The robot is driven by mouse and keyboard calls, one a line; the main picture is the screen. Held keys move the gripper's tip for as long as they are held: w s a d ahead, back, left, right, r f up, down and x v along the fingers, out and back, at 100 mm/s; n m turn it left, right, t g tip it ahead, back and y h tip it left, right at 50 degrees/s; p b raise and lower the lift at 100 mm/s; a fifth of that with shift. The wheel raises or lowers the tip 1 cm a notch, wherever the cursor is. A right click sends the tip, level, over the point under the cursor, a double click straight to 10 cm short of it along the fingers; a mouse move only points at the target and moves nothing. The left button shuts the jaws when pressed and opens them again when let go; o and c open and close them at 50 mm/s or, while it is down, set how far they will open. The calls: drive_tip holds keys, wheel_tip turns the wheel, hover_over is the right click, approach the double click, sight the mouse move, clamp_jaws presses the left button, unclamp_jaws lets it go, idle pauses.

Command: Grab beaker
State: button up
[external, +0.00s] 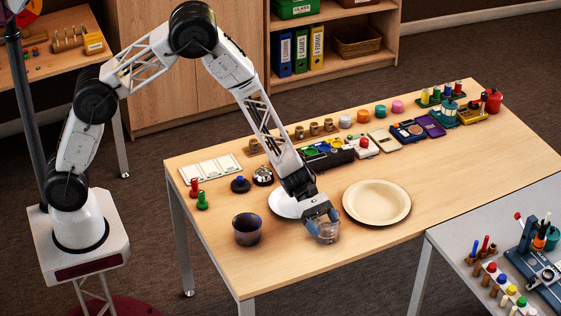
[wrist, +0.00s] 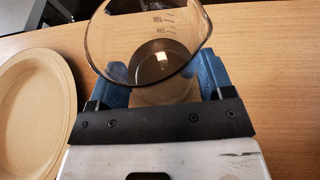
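A clear glass beaker (external: 327,235) with measuring marks is on or just above the wooden table, near its front edge. In the wrist view the beaker (wrist: 150,62) is at the top middle, its wide rim facing the camera. My gripper (external: 322,220) points down at it. In the wrist view the blue fingers of my gripper (wrist: 163,82) are spread on either side of the beaker. I cannot tell whether both fingers press on the glass.
A cream plate (external: 376,203) lies just right of the beaker, and a white plate (external: 284,203) lies behind my gripper. A dark cup (external: 247,229) stands to the left. Several small items line the table's back. The front right of the table is clear.

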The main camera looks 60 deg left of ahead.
drive_tip(key=c, duration=0.4)
drive_tip(key=shift+r, duration=0.35)
wheel_tip(320, 180, up, 9)
idle(1.3)
drive_tip(key=shift+r, duration=0.2)
idle(0.8)
